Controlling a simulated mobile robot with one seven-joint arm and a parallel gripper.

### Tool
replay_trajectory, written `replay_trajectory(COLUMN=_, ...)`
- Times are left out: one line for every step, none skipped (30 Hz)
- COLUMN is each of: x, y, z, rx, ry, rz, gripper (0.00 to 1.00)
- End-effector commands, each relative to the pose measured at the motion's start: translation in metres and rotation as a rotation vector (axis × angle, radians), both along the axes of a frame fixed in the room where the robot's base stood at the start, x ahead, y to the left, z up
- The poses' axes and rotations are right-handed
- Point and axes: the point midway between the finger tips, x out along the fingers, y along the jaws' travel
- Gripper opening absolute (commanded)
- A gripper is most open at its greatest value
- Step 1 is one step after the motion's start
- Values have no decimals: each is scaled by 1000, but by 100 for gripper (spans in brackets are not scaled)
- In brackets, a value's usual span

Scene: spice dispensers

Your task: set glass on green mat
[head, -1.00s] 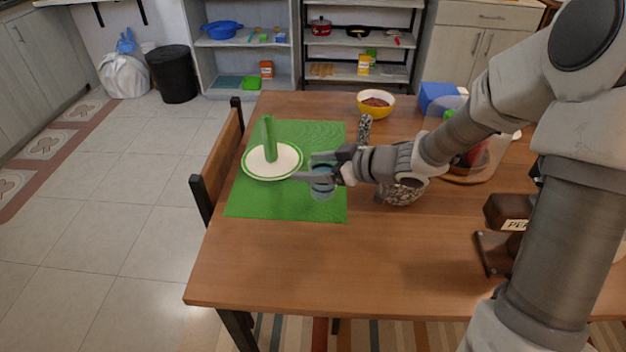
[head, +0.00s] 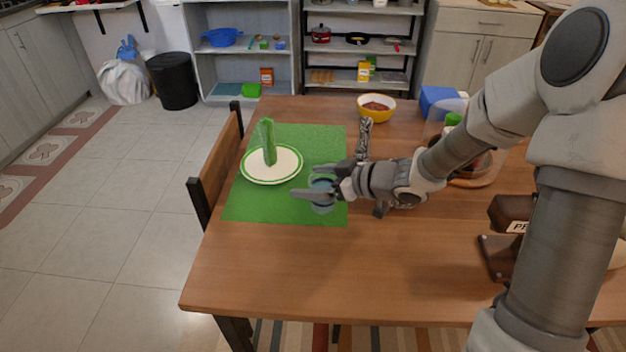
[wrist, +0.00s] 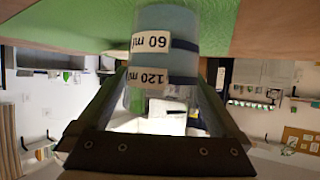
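The glass (head: 323,204), a small bluish clear cup, is between the fingers of my gripper (head: 316,182) over the right part of the green mat (head: 250,205) in the head view. In the wrist view the glass (wrist: 165,22) shows dark bands and "60 ml" and "120 ml" labels. My gripper (wrist: 162,85) has one finger on each side of it and appears closed on it. The glass is low over the mat, seemingly upright; I cannot tell whether its base touches. The fingers partly hide the glass in the head view.
A white plate with a green rim (head: 256,176) holds a green upright item (head: 267,142) on the mat, left of the glass. A patterned shaker (head: 364,137) and a yellow bowl (head: 376,115) stand behind my gripper. The table front (head: 300,265) is clear.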

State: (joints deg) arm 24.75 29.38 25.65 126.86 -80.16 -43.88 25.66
Motion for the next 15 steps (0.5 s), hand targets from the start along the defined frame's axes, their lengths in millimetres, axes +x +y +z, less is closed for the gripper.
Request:
replay_trajectory(x=0, y=0, z=2, rx=0, ry=-1, rz=0, gripper=100)
replay_trajectory(x=0, y=0, z=4, rx=-1, ry=-2, rz=0, gripper=100)
replay_trajectory(x=-1, y=-2, z=6, rx=-2, ry=-1, rz=0, gripper=100)
replay_trajectory(x=-2, y=-5, z=8, rx=-1, ry=0, rz=-2, gripper=100)
replay_trajectory(x=-4, y=-9, z=10, rx=-2, ry=0, rz=-2, gripper=100)
replay_trajectory(x=-7, y=-13, z=14, rx=-2, ry=-1, rz=-3, gripper=100)
replay_trajectory(x=-9, y=-18, z=17, rx=-1, ry=-1, rz=-3, gripper=100)
replay_trajectory(x=-12, y=-23, z=20, rx=-2, ry=0, rz=-4, gripper=100)
replay_trajectory(x=-16, y=-30, z=25, rx=-2, ry=-1, rz=-5, gripper=100)
replay_trajectory(x=-19, y=-35, z=28, rx=-2, ry=-1, rz=-5, gripper=100)
replay_trajectory(x=-22, y=-40, z=31, rx=-2, ry=0, rz=-4, gripper=100)
replay_trajectory(x=-26, y=-47, z=35, rx=-1, ry=0, rz=-5, gripper=100)
replay_trajectory(x=-29, y=-53, z=37, rx=-2, ry=0, rz=-4, gripper=100)
replay_trajectory(x=-32, y=-57, z=40, rx=-1, ry=0, rz=-4, gripper=100)
replay_trajectory(x=-36, y=-64, z=43, rx=-1, ry=0, rz=-4, gripper=100)
